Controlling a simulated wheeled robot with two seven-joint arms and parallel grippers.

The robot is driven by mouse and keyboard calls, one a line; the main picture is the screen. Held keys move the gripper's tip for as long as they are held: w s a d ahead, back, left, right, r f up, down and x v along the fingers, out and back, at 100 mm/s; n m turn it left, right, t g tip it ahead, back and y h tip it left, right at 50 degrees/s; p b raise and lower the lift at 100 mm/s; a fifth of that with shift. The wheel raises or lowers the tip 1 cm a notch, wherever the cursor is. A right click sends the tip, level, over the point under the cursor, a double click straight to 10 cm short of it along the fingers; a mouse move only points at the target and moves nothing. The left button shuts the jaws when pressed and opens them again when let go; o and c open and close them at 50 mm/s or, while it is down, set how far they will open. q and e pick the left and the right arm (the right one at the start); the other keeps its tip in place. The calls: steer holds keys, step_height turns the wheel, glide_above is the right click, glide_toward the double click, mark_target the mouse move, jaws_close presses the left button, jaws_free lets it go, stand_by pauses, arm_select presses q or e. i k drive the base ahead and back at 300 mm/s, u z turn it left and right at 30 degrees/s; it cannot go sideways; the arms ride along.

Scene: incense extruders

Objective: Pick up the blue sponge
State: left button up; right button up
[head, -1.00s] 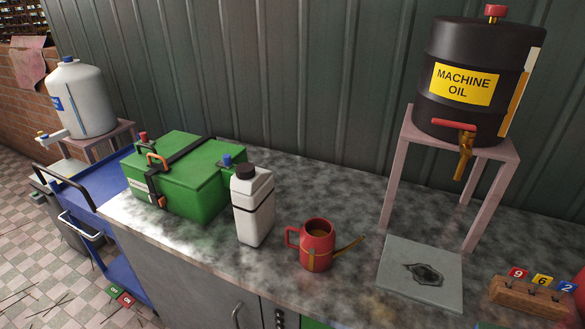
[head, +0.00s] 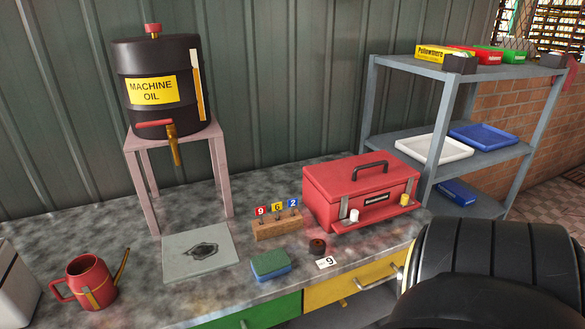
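The blue sponge (head: 270,265) lies flat on the grey mottled counter (head: 320,266) near its front edge, with a green top layer over its blue body. It sits right of a grey plate with a dark stain and in front of the wooden block with number tags. Nothing touches it from above. A large black ribbed part of my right arm fills the lower right of the head view. Neither gripper's fingers show.
A red oil can (head: 88,284) and the grey plate (head: 200,252) are left. A grey shelf (head: 445,110) stands far right.

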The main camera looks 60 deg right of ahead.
mark_target(268, 266)
steer(key=z, duration=1.8)
steer(key=i, duration=0.35)
steer(key=u, duration=0.2)
